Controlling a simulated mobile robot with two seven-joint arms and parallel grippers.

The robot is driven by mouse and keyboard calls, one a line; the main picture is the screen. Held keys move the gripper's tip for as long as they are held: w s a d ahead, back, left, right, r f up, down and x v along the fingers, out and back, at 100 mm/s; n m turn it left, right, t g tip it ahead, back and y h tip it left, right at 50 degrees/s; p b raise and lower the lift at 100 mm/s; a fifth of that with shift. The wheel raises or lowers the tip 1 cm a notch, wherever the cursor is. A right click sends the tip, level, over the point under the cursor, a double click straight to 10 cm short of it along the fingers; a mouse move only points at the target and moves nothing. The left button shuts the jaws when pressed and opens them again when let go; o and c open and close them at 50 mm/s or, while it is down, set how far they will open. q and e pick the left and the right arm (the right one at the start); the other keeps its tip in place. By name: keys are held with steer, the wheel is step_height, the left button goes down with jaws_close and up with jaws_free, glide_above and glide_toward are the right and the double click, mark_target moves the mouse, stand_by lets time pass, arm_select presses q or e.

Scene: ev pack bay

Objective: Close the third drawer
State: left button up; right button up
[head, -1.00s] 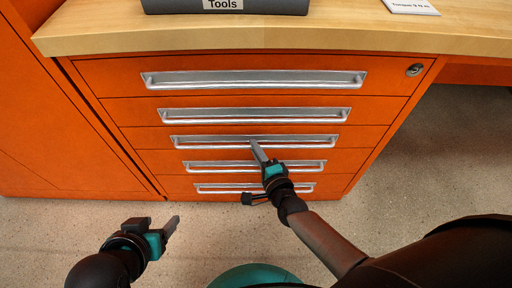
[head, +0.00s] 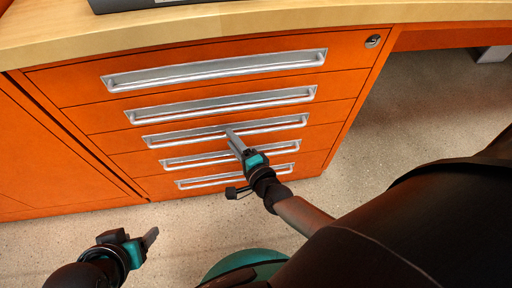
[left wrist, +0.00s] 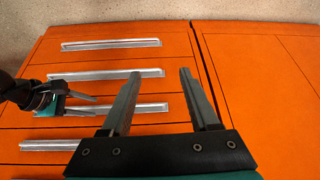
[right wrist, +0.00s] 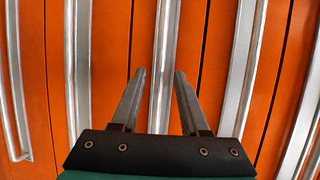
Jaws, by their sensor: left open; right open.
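The third drawer (head: 132,140) is the middle orange front of the cabinet, with a long silver bar handle (head: 285,123). Its front looks level with its neighbours, with no clear gap. My right gripper (head: 231,133) is open at the middle of that handle. In the right wrist view the handle (right wrist: 165,50) runs between the two spread fingers of the right gripper (right wrist: 159,73); contact cannot be told. My left gripper (head: 151,237) is open and empty, low above the floor and away from the cabinet. Its fingers (left wrist: 160,73) point towards the drawer fronts in the left wrist view.
Other drawers with similar handles lie above (head: 215,70) and below (head: 240,180) it. A wooden worktop (head: 230,25) overhangs the cabinet, with a dark case (head: 125,4) on it. An orange cabinet panel (head: 50,165) stands at left. Speckled floor (head: 440,110) is open at right.

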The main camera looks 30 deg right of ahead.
arm_select(q)
step_height(320, 180, down, 8)
steer(key=s+a+g+p, duration=0.1)
steer(key=g+p, duration=0.1)
steer(key=p, duration=0.2)
steer(key=shift+s+y, duration=0.3)
arm_select(e)
steer(key=v, duration=1.3)
steer(key=shift+s, duration=0.15)
steer(key=shift+r, duration=0.1)
